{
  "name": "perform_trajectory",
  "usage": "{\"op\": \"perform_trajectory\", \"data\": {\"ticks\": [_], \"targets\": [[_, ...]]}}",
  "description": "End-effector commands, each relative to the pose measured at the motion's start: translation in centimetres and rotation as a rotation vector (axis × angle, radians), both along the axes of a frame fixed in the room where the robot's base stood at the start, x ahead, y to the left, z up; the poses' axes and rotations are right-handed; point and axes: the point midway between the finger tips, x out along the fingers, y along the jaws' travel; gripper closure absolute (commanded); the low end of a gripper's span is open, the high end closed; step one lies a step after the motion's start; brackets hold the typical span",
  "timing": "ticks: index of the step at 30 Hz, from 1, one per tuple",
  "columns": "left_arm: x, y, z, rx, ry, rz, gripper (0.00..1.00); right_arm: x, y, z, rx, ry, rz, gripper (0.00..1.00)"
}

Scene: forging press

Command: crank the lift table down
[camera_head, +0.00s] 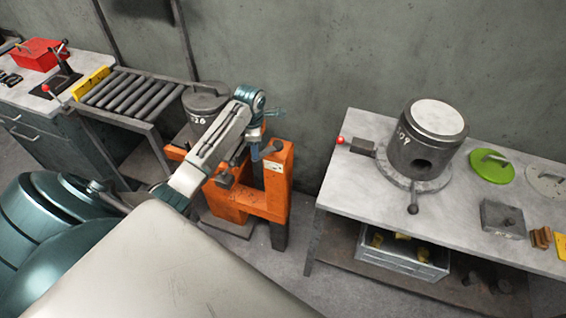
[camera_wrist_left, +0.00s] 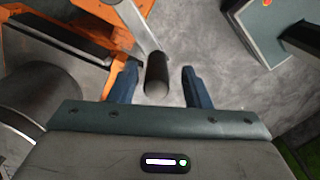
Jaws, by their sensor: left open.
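The lift table is an orange frame (camera_head: 230,200) standing on the floor in the middle of the head view. Its crank shows in the wrist view as a pale arm (camera_wrist_left: 130,20) ending in a dark cylindrical handle (camera_wrist_left: 157,75). My left gripper (camera_wrist_left: 160,85) is open, with the handle between its two dark blue fingers, closer to the left one. I cannot tell whether either finger touches it. In the head view, my left gripper (camera_head: 262,150) is small and partly hidden beside the orange frame. My right gripper is not in view.
A dark lidded pot marked 26 (camera_head: 203,103) stands at the lift table, partly behind my arm. A roller conveyor (camera_head: 130,93) adjoins it at left. A grey workbench (camera_head: 360,200) at right carries a large cylinder (camera_head: 428,140). Bare floor lies between bench and lift table.

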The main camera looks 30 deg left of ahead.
Motion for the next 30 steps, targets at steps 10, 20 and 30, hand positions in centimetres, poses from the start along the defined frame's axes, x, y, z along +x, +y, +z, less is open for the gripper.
{"op": "perform_trajectory", "data": {"ticks": [10, 20, 30], "targets": [[0.0, 0.1, 4.3, 0.002, -0.002, -0.001, 0.56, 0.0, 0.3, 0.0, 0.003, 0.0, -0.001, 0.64], [0.0, 0.0, 6.3, 0.001, 0.0, 0.0, 0.56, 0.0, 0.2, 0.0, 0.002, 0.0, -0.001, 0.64], [0.0, 0.0, 6.3, 0.001, 0.0, 0.0, 0.56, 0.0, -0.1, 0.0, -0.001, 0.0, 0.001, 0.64]]}}
